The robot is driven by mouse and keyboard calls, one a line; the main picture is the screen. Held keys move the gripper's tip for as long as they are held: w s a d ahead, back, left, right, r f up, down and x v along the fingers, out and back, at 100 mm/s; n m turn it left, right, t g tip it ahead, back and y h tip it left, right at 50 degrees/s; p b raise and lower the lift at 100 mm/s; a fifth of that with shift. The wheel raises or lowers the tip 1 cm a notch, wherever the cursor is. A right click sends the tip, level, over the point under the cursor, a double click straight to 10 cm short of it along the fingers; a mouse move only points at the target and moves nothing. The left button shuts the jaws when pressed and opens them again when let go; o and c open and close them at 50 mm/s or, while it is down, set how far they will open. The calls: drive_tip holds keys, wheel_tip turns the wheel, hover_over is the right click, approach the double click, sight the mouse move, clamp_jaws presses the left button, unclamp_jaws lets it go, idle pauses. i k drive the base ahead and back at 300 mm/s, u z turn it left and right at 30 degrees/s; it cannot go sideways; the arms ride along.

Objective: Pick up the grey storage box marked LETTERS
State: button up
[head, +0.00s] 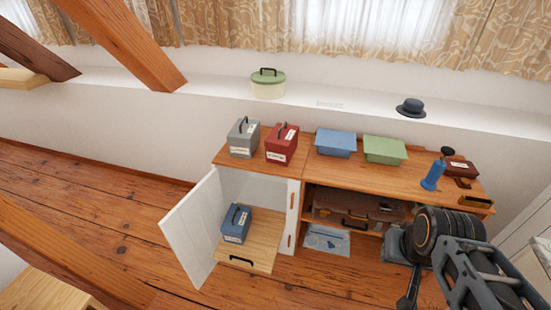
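A grey storage box (243,138) with a dark handle on top and a white label on its front stands at the left end of the wooden cabinet top. The label is too small to read. A red box (282,144) of the same kind stands close to its right, and a blue one (236,223) sits lower down in the open cabinet. My arm is at the lower right, far from the grey box. My gripper (408,288) seems to be the dark part at the arm's lower left; its fingers cannot be made out clearly.
The cabinet's white door (191,229) stands open to the left, and a wooden drawer or tray (250,254) is pulled out. Blue (336,142) and green (385,149) lidded boxes stand farther right on top. A timber beam (125,40) slants at upper left.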

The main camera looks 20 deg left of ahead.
sight(243, 139)
drive_tip(key=k, duration=0.55)
drive_tip(key=u, duration=0.65)
drive_tip(key=i, duration=0.65)
drive_tip(key=u, duration=0.95)
drive_tip(key=i, duration=1.55)
drive_tip(key=z, duration=0.15)
